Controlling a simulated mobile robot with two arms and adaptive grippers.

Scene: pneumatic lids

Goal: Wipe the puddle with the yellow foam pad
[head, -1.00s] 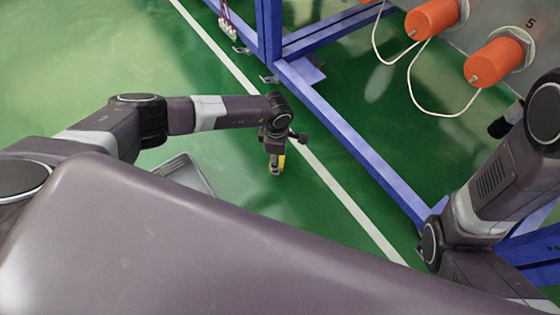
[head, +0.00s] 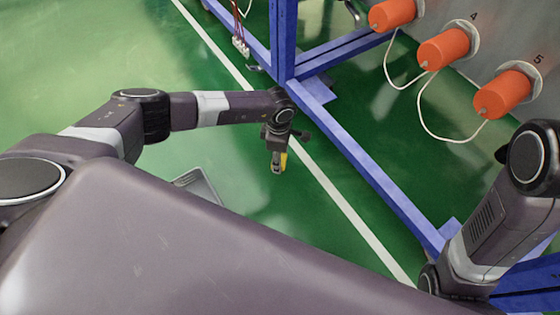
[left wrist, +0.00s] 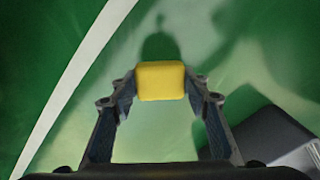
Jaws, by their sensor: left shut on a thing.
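My left gripper (head: 279,168) is shut on the yellow foam pad (head: 284,160), over the green floor just left of the white line. In the left wrist view the pad (left wrist: 161,81) sits between the two fingertips of the left gripper (left wrist: 160,88). Its shadow falls on the floor beyond it; I cannot tell how far the pad is above the floor. The puddle has no clear outline; pale glossy patches and shadows on the floor are hard to tell apart. My right arm is at the right edge, and its gripper is not in view.
A grey tray (head: 186,178) lies on the floor left of my left gripper, partly hidden by my body; it also shows in the left wrist view (left wrist: 262,134). A blue frame (head: 365,165) stands right of the white line (head: 345,207). Orange cylinders (head: 445,47) with white cords project from a panel.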

